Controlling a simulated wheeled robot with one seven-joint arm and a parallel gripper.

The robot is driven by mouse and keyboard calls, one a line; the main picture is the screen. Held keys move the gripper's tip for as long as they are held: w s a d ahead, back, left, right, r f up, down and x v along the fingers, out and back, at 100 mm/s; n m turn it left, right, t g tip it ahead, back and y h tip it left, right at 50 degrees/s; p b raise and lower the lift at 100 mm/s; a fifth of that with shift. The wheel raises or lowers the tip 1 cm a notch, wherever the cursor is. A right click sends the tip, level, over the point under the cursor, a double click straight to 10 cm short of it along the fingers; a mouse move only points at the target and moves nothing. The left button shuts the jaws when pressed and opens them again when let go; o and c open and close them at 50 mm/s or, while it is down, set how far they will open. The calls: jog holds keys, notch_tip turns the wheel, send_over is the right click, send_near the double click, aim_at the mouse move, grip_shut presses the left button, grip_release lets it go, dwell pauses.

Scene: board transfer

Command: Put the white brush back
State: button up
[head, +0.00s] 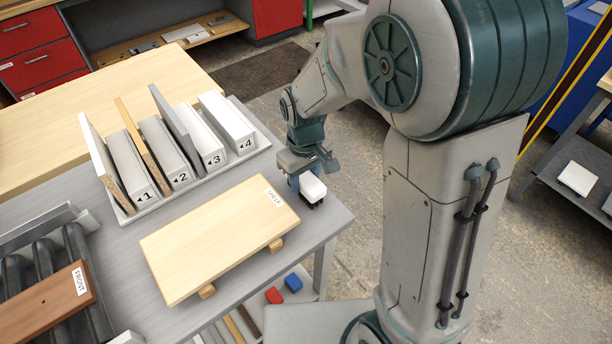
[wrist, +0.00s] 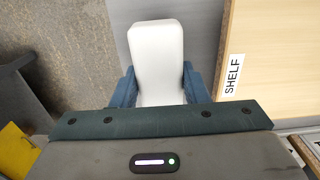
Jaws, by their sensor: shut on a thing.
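The white brush (head: 312,187) is in my gripper (head: 305,176), just off the right end of the raised wooden shelf (head: 215,238) labelled SHELF. Dark bristles seem to show under its white body. In the wrist view the brush (wrist: 156,50) lies between the two blue fingers of my gripper (wrist: 158,84), which are shut on it. The shelf (wrist: 285,50) is to its right there, apart from it. The top of the shelf is bare.
A numbered rack (head: 150,209) with several upright boards and blocks stands behind the shelf. Black rollers (head: 75,250) and a brown board (head: 40,305) marked FRONT are at left. A red block (head: 273,295) and a blue block (head: 293,282) lie below the table top.

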aim_at(306, 177)
jog(key=shift+f, duration=0.2)
jog(key=o, duration=0.9)
notch_tip(306, 177, up, 12)
jog(key=shift+s+d+r+m+t, duration=0.1)
jog(key=shift+s+d+m+t, duration=0.4)
jog(key=shift+s+d+m, duration=1.1)
jog(key=shift+s+d+r+m+t, duration=0.1)
jog(key=shift+s+d+m+t, duration=0.55)
jog(key=shift+s+d, duration=1.85)
jog(key=shift+s+d+r+m+t, duration=0.1)
jog(key=shift+s+d+m+t, duration=0.25)
jog(key=shift+s+d+m, duration=1.3)
